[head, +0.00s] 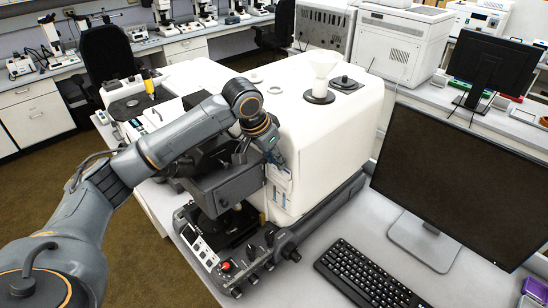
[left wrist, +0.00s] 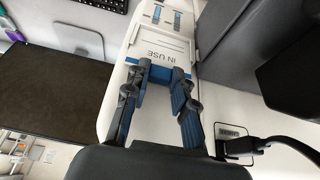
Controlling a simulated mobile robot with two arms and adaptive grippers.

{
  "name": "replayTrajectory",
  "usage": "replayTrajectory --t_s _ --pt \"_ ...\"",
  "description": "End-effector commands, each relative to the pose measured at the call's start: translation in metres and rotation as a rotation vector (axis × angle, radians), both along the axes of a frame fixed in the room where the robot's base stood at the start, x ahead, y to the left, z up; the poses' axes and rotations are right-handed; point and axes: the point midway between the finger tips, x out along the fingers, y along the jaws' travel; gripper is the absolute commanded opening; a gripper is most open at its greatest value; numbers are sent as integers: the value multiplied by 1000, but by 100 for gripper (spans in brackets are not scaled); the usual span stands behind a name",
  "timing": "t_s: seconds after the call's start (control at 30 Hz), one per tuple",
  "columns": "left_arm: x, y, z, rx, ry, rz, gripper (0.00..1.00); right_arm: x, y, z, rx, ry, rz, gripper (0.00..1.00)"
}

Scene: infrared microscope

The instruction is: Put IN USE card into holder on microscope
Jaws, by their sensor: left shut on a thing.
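The IN USE card (left wrist: 166,48) is white with dark lettering and shows in the left wrist view. My left gripper (left wrist: 161,74) is shut on the card's near edge with its blue-padded fingertips. In the head view my left gripper (head: 277,158) is at the end face of the white microscope body (head: 320,130). My right gripper is not in view.
A monitor (head: 455,190) and keyboard (head: 370,275) stand to the right. A black cable (left wrist: 275,145) shows close to the gripper.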

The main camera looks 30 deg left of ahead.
Motion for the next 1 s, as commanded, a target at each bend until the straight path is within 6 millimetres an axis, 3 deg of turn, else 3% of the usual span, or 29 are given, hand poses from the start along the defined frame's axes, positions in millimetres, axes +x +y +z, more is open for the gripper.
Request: replayTrajectory --t_s 0.2,0.23,0.33,0.57,0.67,1.0 --pt "0 0 -2 -1 1 0 5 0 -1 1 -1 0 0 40" --pt "0 0 -2 -1 1 0 31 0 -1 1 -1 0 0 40" --pt "0 0 -2 0 1 0 52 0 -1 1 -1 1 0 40" --pt "0 0 -2 0 0 0 52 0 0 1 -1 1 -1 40" --pt "0 0 -2 0 0 0 70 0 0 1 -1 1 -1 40" --pt "0 0 0 0 -1 0 70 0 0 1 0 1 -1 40"
